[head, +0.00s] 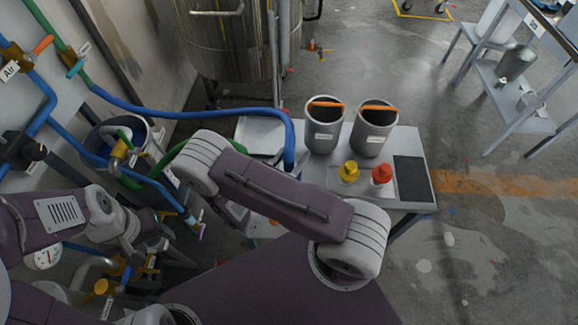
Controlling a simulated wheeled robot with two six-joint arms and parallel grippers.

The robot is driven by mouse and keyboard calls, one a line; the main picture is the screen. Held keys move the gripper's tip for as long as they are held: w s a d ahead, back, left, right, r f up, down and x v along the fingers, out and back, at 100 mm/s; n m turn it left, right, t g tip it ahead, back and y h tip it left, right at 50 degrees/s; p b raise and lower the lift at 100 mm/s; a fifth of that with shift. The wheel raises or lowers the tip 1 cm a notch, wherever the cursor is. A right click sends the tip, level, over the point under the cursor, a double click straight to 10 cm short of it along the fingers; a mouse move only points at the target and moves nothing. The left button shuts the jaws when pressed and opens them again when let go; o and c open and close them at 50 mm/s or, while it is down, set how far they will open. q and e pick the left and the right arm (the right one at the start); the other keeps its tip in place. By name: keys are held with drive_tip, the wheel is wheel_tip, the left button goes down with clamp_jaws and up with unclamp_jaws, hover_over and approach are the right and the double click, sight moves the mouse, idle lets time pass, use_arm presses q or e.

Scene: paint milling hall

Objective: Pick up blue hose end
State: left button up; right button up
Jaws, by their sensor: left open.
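A blue hose (190,113) runs from the pipes at the left wall to the table, bends down and passes out of sight behind my right arm. Another blue hose length (165,190) comes out of the bucket at the left and slopes down to a hose end (199,229) with a pale purple tip, hanging left of my right arm. My left gripper (150,258) is low at the left, open and apart from this hose end. Its fingers are hard to make out against the pipework. My right arm crosses the middle; its gripper does not show.
A grey table (411,140) holds two metal cans (324,130) (374,132) with orange handles, a yellow knob (349,172), a red knob (381,174) and a dark mat (413,180). A large steel tank (229,45) stands behind.

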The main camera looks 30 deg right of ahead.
clamp_jaws()
idle(1.2)
